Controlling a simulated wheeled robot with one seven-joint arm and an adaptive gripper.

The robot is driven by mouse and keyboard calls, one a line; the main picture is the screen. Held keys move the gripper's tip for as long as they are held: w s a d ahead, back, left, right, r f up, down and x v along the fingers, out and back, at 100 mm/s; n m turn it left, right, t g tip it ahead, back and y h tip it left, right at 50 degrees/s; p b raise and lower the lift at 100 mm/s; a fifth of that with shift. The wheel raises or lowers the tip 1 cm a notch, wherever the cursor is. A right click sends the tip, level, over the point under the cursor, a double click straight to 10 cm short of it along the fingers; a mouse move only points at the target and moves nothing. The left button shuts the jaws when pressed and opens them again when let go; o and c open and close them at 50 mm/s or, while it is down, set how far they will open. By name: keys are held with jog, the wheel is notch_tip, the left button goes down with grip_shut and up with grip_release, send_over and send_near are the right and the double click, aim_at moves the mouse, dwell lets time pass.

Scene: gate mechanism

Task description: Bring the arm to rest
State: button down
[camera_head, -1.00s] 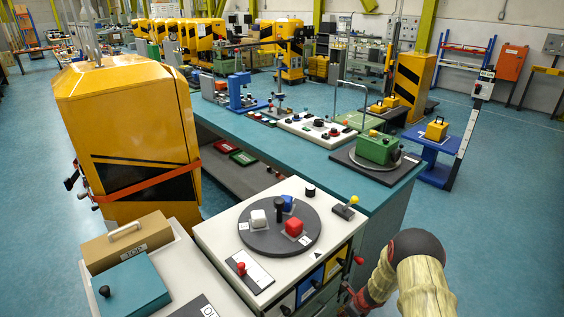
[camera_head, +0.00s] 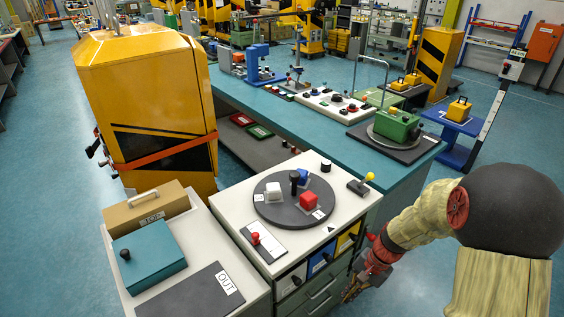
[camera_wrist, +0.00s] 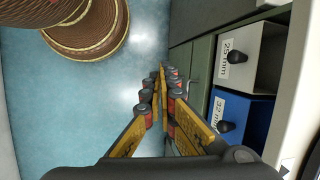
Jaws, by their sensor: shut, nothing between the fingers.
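My gripper (camera_head: 352,290) is low at the right front of the white-topped cabinet, beside its drawer side, with my arm reaching in from the right of the head view. In the wrist view my gripper (camera_wrist: 160,75) shows two yellow fingers whose tips come together. It is shut with nothing between the fingers. The fingers point along the cabinet's side, over blue floor. Whether they touch the cabinet cannot be told.
The cabinet top (camera_head: 240,208) carries a dark round plate (camera_head: 265,208) with red, white and blue blocks. Labelled drawers, including a blue one (camera_wrist: 240,115), face my gripper. A teal workbench (camera_head: 300,115) stands behind. Open floor (camera_wrist: 130,60) lies beside the cabinet.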

jog(key=s+r+n+t+h, duration=0.1)
jog(key=s+r+n+t, duration=0.1)
jog(key=s+r, duration=0.3)
jog(key=s+r+n+t+h, duration=0.1)
jog(key=s+r+n, duration=0.3)
jog(key=r, duration=1)
jog(key=s+a+r+n+t+h, duration=0.1)
jog(key=s+r+n+t, duration=0.1)
jog(key=s+r, duration=0.5)
notch_tip(320, 180, up, 3)
jog(key=shift+r+n+t+h, duration=0.2)
jog(key=shift+n+t+h, duration=0.2)
jog(key=shift+t, duration=0.4)
jog(key=c, duration=2.6)
grip_release()
